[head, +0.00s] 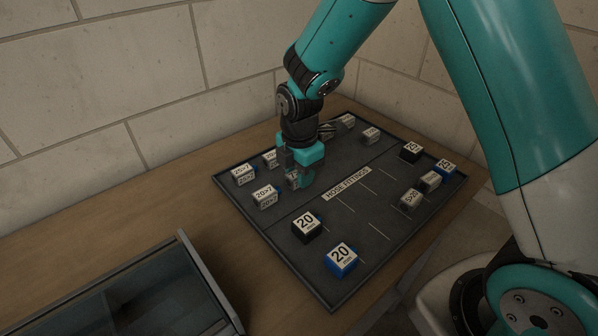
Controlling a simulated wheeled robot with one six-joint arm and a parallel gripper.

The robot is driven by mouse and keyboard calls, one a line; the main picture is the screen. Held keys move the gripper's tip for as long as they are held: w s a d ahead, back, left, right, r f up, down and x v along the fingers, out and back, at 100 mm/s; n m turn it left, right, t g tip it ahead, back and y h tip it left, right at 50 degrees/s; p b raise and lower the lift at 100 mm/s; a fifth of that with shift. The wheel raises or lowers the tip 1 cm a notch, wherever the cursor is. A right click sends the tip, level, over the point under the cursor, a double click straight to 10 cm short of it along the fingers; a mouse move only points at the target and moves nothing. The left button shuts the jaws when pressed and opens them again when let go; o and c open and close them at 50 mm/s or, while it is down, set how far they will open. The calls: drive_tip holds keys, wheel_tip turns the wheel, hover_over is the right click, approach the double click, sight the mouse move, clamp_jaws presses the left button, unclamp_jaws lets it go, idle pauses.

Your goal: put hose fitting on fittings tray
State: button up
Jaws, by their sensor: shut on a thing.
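The fittings tray (272,224) is a dark, low-rimmed board labelled "HOSE FITTINGS", lying on a wooden bench. My gripper (297,183) points down over its left half, with its teal fingers shut on a small grey labelled fitting (292,180). The fingers hide most of that fitting, and I cannot tell whether it touches the tray. Next to it stand other grey labelled fittings, one in front (264,196) and one at the left edge (243,174). A further one (270,159) is partly hidden behind the gripper.
A black "20" block (306,228) and a blue "20" block (341,259) stand on the near part of the tray. Another black block (411,152), a blue block (445,168) and grey fittings (410,200) stand at right. An open drawer (190,262) is at lower left. A block wall stands behind.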

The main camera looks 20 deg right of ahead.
drive_tip(key=shift+f, duration=0.2)
drive_tip(key=o, duration=0.9)
drive_tip(key=shift+o, duration=0.2)
drive_tip(key=shift+r, duration=0.15)
wheel_tip(320, 180, up, 12)
drive_tip(key=s+a+r+m+y, duration=0.1)
drive_tip(key=s+r+m, duration=0.1)
drive_tip(key=s+m, duration=0.3)
drive_tip(key=s+a+r+m+y, duration=0.1)
drive_tip(key=s+m, duration=0.3)
drive_tip(key=s, duration=0.6)
drive_tip(key=s+a+r+m+y, duration=0.2)
drive_tip(key=s+r+m, duration=0.2)
drive_tip(key=s, duration=0.4)
drive_tip(key=shift+s+a+m, duration=0.25)
drive_tip(key=shift+a+m, duration=0.1)
drive_tip(key=shift+m, duration=0.45)
